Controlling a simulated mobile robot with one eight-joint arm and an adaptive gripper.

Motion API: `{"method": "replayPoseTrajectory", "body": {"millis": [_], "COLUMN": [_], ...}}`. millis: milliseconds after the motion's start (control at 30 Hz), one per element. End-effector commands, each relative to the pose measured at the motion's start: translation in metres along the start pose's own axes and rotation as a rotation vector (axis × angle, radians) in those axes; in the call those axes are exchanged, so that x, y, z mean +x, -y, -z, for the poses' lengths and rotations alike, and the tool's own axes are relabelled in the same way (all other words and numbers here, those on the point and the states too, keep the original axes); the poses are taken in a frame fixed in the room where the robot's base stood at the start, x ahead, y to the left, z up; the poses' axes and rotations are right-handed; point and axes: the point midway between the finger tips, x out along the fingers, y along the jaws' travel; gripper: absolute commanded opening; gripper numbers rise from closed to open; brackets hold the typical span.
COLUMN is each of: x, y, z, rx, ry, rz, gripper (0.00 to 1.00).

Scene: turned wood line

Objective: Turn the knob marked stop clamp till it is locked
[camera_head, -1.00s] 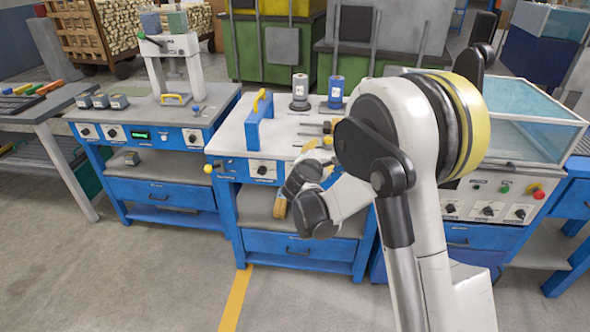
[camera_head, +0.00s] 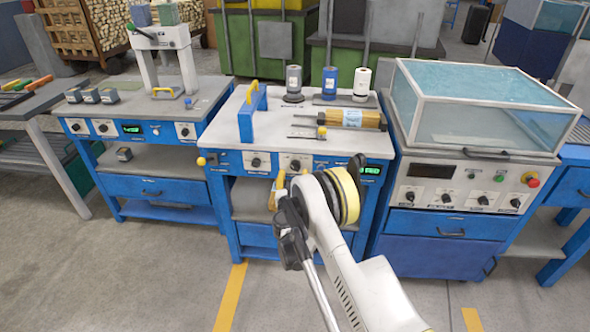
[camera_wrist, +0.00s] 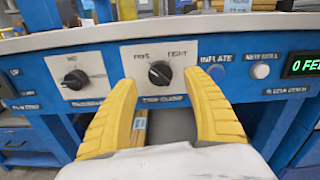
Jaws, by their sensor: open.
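The stop clamp knob (camera_wrist: 160,73) is a black round knob on a white plate, centred in the wrist view. The plate above it reads FREE on the left and what looks like TIGHT on the right. Its exact pointer angle is hard to read. My gripper (camera_wrist: 160,80) has its two yellow fingers apart, one on each side below the knob, with nothing between them. I cannot tell whether they touch the knob. In the head view, the knob (camera_head: 295,163) is small on the middle bench's blue front, and my gripper (camera_head: 278,184) is just below it.
A second knob (camera_wrist: 75,79) sits on a plate to the left. An inflate button (camera_wrist: 216,72), another button (camera_wrist: 261,71) and a green display (camera_wrist: 303,66) are to the right. The benchtop edge overhangs the panel. A blue stop with a yellow handle (camera_head: 252,112) stands on top.

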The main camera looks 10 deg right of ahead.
Motion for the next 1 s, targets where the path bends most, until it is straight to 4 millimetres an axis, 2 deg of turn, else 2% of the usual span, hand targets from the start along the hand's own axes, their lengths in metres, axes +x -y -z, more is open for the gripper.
{"method": "replayPoseTrajectory", "body": {"millis": [100,233,400,633,800,1000], "x": [0.022,0.038,0.045,0.046,0.045,0.045], "y": [0.0,0.0,0.0,0.0,0.0,0.0], "z": [0.003,0.002,0.0,0.0,0.0,0.0], "rx": [0.001,0.001,0.002,0.002,0.002,0.003], "ry": [0.0,0.0,0.0,-0.001,-0.001,0.0], "rz": [0.001,0.001,0.0,0.0,0.0,0.0], "gripper": [0.59,0.59,0.59,0.57,0.06,0.05]}}
